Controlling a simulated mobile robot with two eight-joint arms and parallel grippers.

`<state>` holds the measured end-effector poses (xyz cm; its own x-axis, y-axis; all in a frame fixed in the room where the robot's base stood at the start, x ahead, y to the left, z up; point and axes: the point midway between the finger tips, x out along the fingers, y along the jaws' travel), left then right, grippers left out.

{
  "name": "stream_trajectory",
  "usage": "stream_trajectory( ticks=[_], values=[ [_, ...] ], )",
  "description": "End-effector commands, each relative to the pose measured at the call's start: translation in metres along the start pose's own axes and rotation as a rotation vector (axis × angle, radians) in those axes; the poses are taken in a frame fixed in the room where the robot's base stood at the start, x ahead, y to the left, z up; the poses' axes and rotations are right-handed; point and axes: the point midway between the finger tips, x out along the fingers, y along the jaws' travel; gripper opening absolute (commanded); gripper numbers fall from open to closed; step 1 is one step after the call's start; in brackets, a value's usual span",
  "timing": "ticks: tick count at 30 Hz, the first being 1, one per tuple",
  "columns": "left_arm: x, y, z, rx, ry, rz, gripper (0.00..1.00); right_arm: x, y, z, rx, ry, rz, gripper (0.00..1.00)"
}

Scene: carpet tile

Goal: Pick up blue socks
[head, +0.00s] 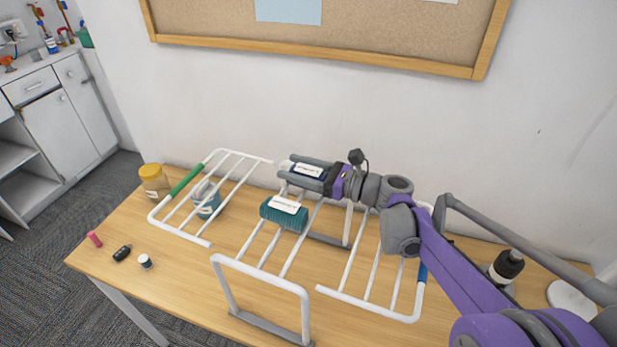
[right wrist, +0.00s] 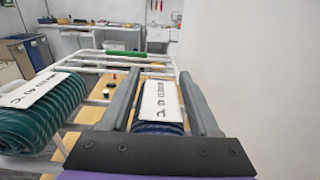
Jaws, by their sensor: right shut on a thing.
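The blue socks (head: 308,171) are a rolled dark-blue bundle with a white paper label. My right gripper (head: 288,166) is shut on them at the back of the white drying rack (head: 262,268). In the right wrist view the blue socks (right wrist: 158,128) lie between the two grey fingers of the right gripper (right wrist: 158,78), label up. Whether the socks still touch the rack bars is hard to tell. Teal striped socks (head: 284,213), also labelled, lie on the rack just in front; they show at the left of the right wrist view (right wrist: 40,115). My left gripper is not in view.
The rack stands on a wooden table (head: 180,265) against a white wall. A dark bottle (head: 507,267) is at the right. A cork board (head: 380,30) hangs above.

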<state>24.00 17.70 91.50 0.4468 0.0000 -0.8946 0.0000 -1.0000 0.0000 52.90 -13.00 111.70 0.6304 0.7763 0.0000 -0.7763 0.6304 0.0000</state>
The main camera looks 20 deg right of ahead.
Motion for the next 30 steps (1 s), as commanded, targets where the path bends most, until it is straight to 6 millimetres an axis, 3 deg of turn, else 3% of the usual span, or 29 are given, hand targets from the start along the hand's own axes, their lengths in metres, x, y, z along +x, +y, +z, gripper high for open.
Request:
stream_trajectory(
  ticks=[1, 6, 14, 30],
  values=[
    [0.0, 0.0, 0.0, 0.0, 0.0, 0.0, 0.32, 0.0, 0.0, 0.0, 0.0, 0.0, 0.0, 0.34],
    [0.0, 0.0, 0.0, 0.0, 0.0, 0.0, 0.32, 0.0, 0.0, 0.0, 0.0, 0.0, 0.0, 0.07],
    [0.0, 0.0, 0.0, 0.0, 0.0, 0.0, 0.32, 0.0, 0.0, 0.004, 0.0, 0.0, 0.0, 0.07],
    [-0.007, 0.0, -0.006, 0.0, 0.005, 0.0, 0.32, 0.0, 0.0, 0.093, 0.0, 0.0, 0.0, 0.07]
  ],
)
